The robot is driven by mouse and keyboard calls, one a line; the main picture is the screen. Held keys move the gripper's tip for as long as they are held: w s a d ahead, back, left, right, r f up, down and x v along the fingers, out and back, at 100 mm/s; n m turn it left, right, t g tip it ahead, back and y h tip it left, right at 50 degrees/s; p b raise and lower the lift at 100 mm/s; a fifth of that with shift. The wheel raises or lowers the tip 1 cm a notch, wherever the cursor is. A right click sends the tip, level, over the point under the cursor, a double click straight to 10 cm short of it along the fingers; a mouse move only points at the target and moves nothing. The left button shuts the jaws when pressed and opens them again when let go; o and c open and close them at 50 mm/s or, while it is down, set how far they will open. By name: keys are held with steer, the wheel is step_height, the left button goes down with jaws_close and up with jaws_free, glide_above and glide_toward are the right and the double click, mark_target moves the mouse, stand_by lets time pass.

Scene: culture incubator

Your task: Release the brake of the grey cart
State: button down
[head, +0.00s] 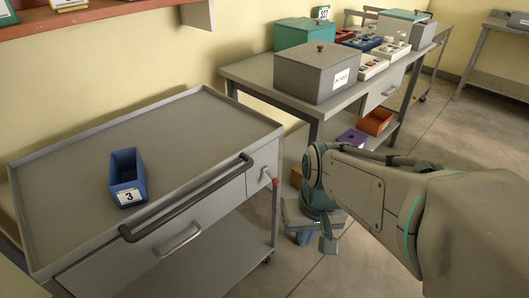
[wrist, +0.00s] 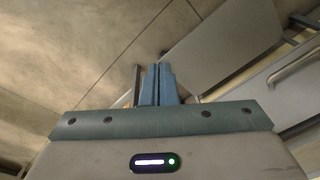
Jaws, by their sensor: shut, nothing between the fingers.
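The grey cart (head: 75,150) stands at the left in the head view, with a dark push handle along its front edge. A small lever with a red tip (head: 275,181) sticks out at its right front corner, which looks like the brake. My gripper (head: 304,238) is to the right of the cart, lower than the lever and apart from it. Its blue fingers (wrist: 158,85) are shut and empty in the wrist view. The lever cannot be made out in the wrist view, where part of a grey panel and a bar handle (wrist: 293,69) show at the right.
A blue bin (head: 127,178) labelled 3 stands on the cart top. A bench (head: 250,72) behind holds a grey lidded box (head: 318,72), a teal box (head: 304,33) and small trays. Orange (head: 375,122) and purple bins sit on its lower shelf. Open floor lies at the right.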

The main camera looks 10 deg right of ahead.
mark_target(271, 177)
steer(key=w+a+f+m+g+y+b, duration=0.1)
steer(key=w+a+f+m+y+b, duration=0.25)
steer(key=f+m+y, duration=0.25)
steer(key=w+a+f+m+y+b, duration=0.3)
steer(key=a+f+m+y, duration=0.1)
steer(key=f+m+y, duration=0.2)
steer(key=w+d+f+m+t+b, duration=0.1)
steer(key=w+d+f+m+t, duration=0.3)
steer(key=w+d+m+t, duration=0.2)
steer(key=w+d+f+m+t+h+b, duration=0.1)
steer(key=w+d+f+m+t+b, duration=0.1)
steer(key=w+d+m+t, duration=0.5)
steer(key=f+m+t, duration=0.1)
steer(key=m+t, duration=0.1)
steer(key=m, duration=0.1)
steer(key=shift+w+f+t+b, duration=0.2)
steer(key=shift+f+t+b, duration=0.1)
steer(key=shift+f, duration=0.05)
steer(key=shift+w+a, duration=0.1)
steer(key=shift+a, duration=0.05)
steer(key=w+a+r+b, duration=0.2)
steer(key=w+a+r, duration=0.2)
steer(key=w, duration=0.2)
steer(key=shift+w+a+r+b, duration=0.25)
steer(key=shift+a+r+b, duration=0.05)
steer(key=shift+a+b, duration=0.05)
